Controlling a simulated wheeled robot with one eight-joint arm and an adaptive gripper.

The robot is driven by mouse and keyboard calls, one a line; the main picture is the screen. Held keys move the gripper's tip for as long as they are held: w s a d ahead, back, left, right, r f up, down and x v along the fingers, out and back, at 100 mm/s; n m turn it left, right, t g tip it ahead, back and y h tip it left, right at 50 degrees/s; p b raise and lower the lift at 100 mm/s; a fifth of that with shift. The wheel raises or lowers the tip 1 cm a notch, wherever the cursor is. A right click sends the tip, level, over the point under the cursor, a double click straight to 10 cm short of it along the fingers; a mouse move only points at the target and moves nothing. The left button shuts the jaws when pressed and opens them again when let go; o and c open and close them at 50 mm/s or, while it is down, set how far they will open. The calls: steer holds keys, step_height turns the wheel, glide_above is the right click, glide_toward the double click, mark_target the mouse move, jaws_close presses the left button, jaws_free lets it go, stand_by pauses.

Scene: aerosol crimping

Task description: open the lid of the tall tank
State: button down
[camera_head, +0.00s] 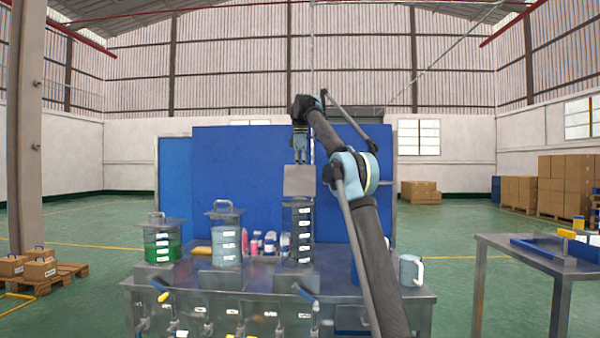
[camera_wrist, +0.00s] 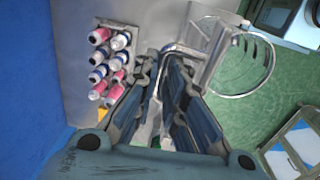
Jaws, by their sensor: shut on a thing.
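The tall tank (camera_head: 298,233) is a clear cylinder with several white labels, standing on the right part of the metal bench. Its grey square lid (camera_head: 298,181) stands tipped up above the tank's top, its flat face towards the head camera. My gripper (camera_head: 300,160) points down at the lid's upper edge. In the wrist view, my gripper (camera_wrist: 165,95) is shut on the lid's handle (camera_wrist: 178,50), between its dark fingers. The lid (camera_wrist: 212,55) shows beside the round clear tank (camera_wrist: 242,68). The fingers partly hide the grip on the handle.
A second tank (camera_head: 226,238) and a green-filled tank (camera_head: 162,240) stand to the left with lids down. Several small cans (camera_head: 262,243) stand between the tanks. A white jug (camera_head: 411,269) is at the bench's right. A side table (camera_head: 540,262) stands farther right.

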mark_target(302, 174)
steer(key=shift+w+d+f, duration=0.15)
steer(key=shift+w+d, duration=0.05)
steer(key=shift+w, duration=0.15)
steer(key=shift+w+d+f, duration=0.1)
steer(key=shift+w+f, duration=0.35)
steer(key=shift+w, duration=0.15)
steer(key=c, duration=1.8)
jaws_free()
steer(key=shift+o, duration=0.6)
steer(key=shift+w+f, duration=0.4)
steer(key=o, duration=0.4)
steer(key=shift+w+f, duration=0.45)
steer(key=shift+w, duration=0.15)
steer(key=shift+o, duration=0.2)
steer(key=shift+s+r, duration=0.65)
steer(key=shift+s, duration=0.1)
steer(key=c, duration=0.4)
steer(key=shift+c, duration=0.2)
steer(key=shift+s+r, duration=0.1)
steer(key=shift+s, duration=0.05)
